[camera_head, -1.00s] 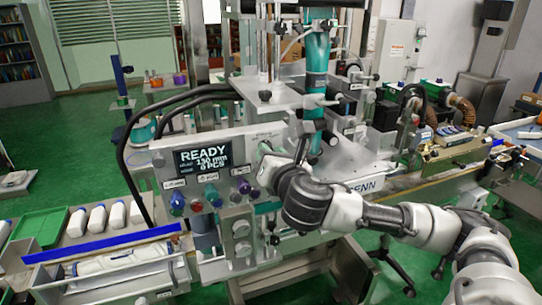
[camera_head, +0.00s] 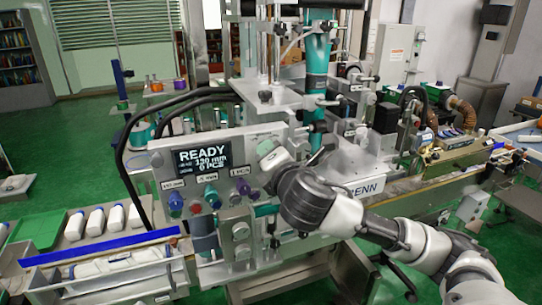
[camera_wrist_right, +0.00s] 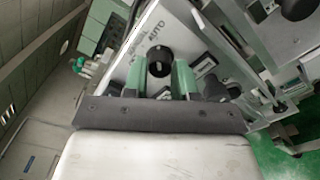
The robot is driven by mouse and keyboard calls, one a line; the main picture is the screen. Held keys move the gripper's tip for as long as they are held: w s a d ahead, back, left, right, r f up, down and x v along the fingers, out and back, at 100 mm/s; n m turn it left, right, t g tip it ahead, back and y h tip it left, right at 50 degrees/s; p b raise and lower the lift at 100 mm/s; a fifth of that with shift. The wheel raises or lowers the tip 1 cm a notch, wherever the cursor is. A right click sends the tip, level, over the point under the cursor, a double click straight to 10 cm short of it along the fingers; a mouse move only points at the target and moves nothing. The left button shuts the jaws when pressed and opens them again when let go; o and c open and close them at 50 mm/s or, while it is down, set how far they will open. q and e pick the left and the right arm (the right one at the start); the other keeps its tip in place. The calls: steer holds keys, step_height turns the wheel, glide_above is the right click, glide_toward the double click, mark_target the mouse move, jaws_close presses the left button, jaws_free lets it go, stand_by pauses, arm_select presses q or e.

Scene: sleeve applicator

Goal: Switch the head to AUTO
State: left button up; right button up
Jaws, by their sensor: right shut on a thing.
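The machine head's grey control panel (camera_head: 222,165) has a dark display (camera_head: 202,158) reading READY, with several coloured knobs below it. My right gripper (camera_head: 270,153) is at the panel's upper right corner and hides what is there in the head view. In the right wrist view, the two green fingers (camera_wrist_right: 162,78) stand on either side of a black round knob (camera_wrist_right: 160,58), shut on it. The word AUTO (camera_wrist_right: 157,47) is printed on the panel beside that knob. The knob's pointer direction cannot be made out. My left gripper is not in view.
A teal knob (camera_head: 211,196) and a purple knob (camera_head: 243,187) sit close to my right gripper. A teal column (camera_head: 317,60) rises behind it.

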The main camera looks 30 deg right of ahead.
stand_by(0.4)
steer(key=o, duration=0.9)
steer(key=shift+w, duration=0.15)
steer(key=shift+o, duration=0.2)
